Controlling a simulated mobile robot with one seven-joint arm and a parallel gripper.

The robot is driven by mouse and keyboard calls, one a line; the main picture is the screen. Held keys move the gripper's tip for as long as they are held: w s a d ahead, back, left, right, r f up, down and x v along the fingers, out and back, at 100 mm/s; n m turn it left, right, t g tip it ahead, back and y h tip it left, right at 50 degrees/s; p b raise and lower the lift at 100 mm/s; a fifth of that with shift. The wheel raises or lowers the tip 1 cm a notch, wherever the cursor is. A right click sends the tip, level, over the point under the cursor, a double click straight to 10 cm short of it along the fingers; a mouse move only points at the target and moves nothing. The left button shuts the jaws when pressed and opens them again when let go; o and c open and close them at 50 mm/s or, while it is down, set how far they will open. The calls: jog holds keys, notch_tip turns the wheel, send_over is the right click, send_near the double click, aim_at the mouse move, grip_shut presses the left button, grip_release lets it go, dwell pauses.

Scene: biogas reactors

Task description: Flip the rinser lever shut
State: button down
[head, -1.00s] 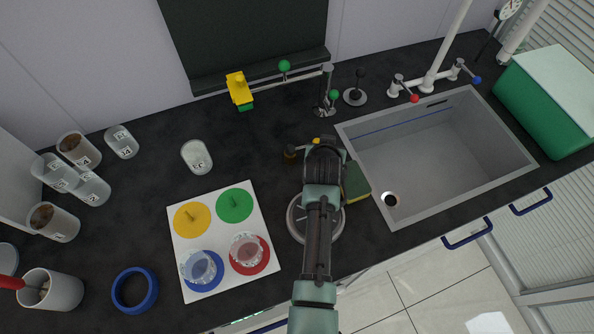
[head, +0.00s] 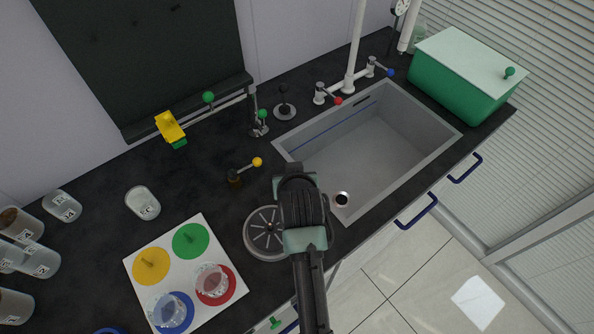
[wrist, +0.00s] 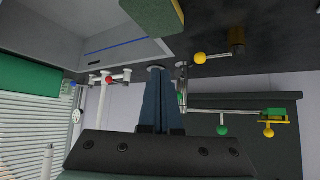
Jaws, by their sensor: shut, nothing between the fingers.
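The lever with a yellow ball (head: 257,161) sticks out sideways from a small brass-brown body (head: 234,180) on the counter, left of the sink. It lies roughly parallel to the counter's front edge. The round spoked rinser disc (head: 264,240) is in front of it, partly covered by my arm. In the wrist view the yellow ball (wrist: 200,58) and the brown body (wrist: 237,38) show to the right of my fingers. My gripper (wrist: 158,72) is shut and empty, apart from the lever. In the head view my wrist hides the fingers.
The sink (head: 375,150) lies right of my gripper, with taps (head: 345,88) behind it. A green sponge (wrist: 155,14) is close to my gripper in the wrist view. Behind the lever are a green-knobbed valve (head: 262,116) and a yellow fitting (head: 169,126). A white board (head: 225,250) with coloured discs lies left.

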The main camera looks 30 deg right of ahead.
jog(key=shift+s+d+r, duration=0.15)
jog(key=shift+s+r, duration=0.4)
jog(key=shift+s+r, duration=0.1)
jog(key=w+a+r+n+t, duration=0.1)
jog(key=w+a+r+t, duration=0.2)
jog(key=r, duration=0.8)
jog(key=w+a+r+t, duration=0.2)
jog(key=r+t, duration=0.1)
jog(key=r, duration=0.7)
jog(key=w+a+r+n+t, duration=0.1)
jog(key=w+a+r+t, duration=0.2)
jog(key=r, duration=0.8)
jog(key=s+a+r+t+y, duration=0.1)
jog(key=s+a+r+t, duration=0.2)
jog(key=r, duration=0.6)
jog(key=s+a+r+n+t+y, duration=0.1)
jog(key=s+a+r+t, duration=0.2)
jog(key=s+r, duration=0.4)
jog(key=s+a+r+n+t+y, duration=0.1)
jog(key=s+a+r+t, duration=0.2)
jog(key=r, duration=0.9)
jog(key=s+a, duration=0.1)
jog(key=s, duration=0.2)
jog(key=shift+a+r+t, duration=0.15)
jog(key=shift+a+t, duration=0.15)
jog(key=shift+t, duration=0.1)
jog(key=shift+s, duration=0.15)
